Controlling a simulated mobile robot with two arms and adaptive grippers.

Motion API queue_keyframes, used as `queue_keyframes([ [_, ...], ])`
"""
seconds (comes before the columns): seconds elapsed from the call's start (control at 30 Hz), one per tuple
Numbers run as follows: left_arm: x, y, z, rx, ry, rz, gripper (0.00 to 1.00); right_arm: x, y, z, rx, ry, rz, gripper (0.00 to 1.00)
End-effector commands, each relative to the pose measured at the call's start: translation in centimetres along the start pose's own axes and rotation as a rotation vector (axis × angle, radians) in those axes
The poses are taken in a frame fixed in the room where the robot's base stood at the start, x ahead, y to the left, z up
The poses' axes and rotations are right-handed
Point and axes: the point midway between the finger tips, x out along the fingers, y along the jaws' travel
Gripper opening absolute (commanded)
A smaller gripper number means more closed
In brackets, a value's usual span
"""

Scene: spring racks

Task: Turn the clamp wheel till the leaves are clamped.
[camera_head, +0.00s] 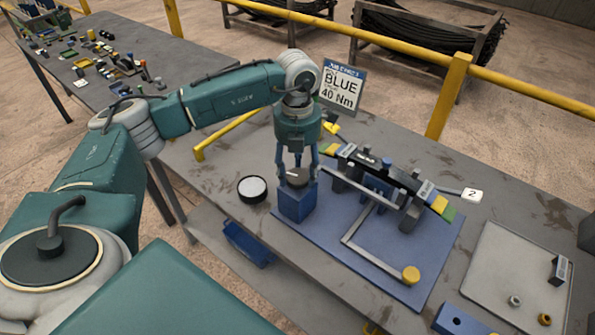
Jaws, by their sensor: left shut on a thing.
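My left gripper (297,172) reaches down from above and is shut on the dark round clamp wheel (297,179), which sits on top of a blue block (297,204). The fingers cover part of the wheel. The dark leaves (385,171) lie as a long stack across grey supports, right of the wheel, with coloured tags at the ends. Whether they are pressed together is too small to tell. My right gripper is not in view.
A blue base plate (385,262) carries the fixture and a grey bent lever with a yellow knob (411,275). A sign reading BLUE 40 Nm (340,88) stands behind. A round black-rimmed dish (252,188) is left of the block. A grey tray (500,275) lies at right.

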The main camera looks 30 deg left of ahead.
Motion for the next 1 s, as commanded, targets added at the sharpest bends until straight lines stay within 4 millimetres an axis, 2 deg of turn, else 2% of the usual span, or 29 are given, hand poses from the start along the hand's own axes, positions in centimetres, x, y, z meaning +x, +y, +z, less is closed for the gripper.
queue_keyframes([
  [0.27,0.2,0.0,0.0,0.129,-0.001,-0.001,0.24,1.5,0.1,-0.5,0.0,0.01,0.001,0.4],
  [0.7,0.2,0.0,0.0,0.527,-0.001,0.0,0.24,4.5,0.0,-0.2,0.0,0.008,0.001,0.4],
  [1.0,0.1,0.1,0.0,0.764,-0.001,-0.001,0.24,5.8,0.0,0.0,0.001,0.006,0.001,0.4],
])
